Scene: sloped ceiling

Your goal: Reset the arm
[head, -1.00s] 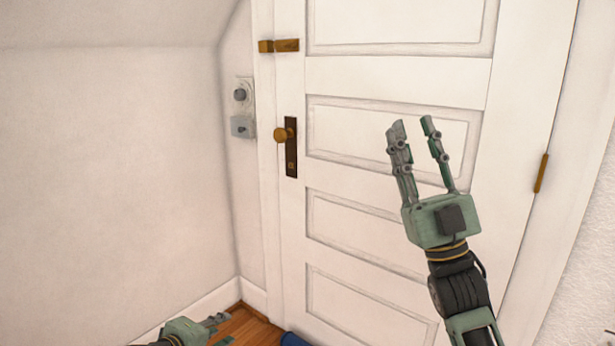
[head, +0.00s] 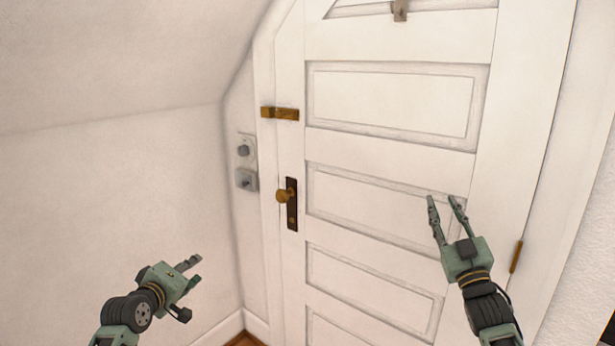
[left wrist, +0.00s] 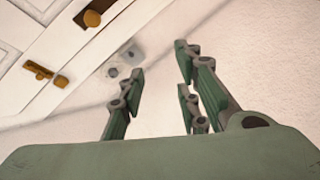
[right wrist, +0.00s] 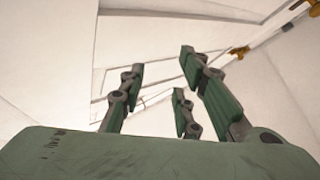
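My left gripper (head: 193,272) is at the lower left in the head view, in front of the plain wall, with its fingers pointing right. It is open and empty; its spread fingers also show in the left wrist view (left wrist: 160,75). My right gripper (head: 447,204) is at the right in the head view, in front of the door, with its fingers pointing up. It is open and empty, and its spread fingers show in the right wrist view (right wrist: 160,75). Both grippers appear apart from the door and walls.
A white panelled door (head: 390,146) is shut ahead, with a brass knob (head: 282,197), a brass latch (head: 280,113) and a hinge (head: 516,257). Grey switches (head: 246,180) are on the wall beside it. The ceiling (head: 130,55) slopes at the upper left. Little floor shows.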

